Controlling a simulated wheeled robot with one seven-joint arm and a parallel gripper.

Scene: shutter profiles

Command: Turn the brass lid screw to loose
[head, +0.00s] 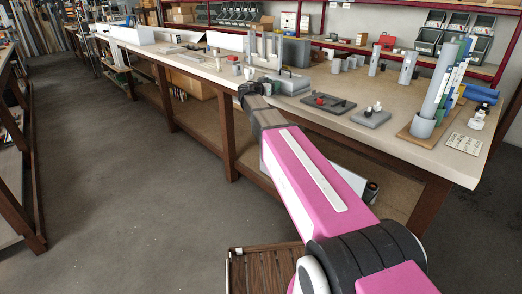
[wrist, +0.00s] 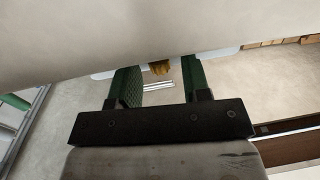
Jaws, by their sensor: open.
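A small brass-coloured piece (wrist: 160,68), likely the lid screw, shows in the wrist view between the far ends of my fingers. Its upper part is hidden by a large pale surface across the top of that view. My gripper (wrist: 161,82) is open, with one dark green finger on each side of the brass piece. I cannot tell whether the fingers touch it. In the head view my gripper (head: 249,89) is at the bench's front edge, beside a grey machine (head: 285,82). The brass screw cannot be made out there.
The long workbench (head: 440,160) carries a dark tray (head: 340,107), a grey block with small knobs (head: 371,118) and upright tubes in a holder (head: 422,126) to the right. Shelves with bins stand behind. The aisle floor (head: 110,190) at left is clear.

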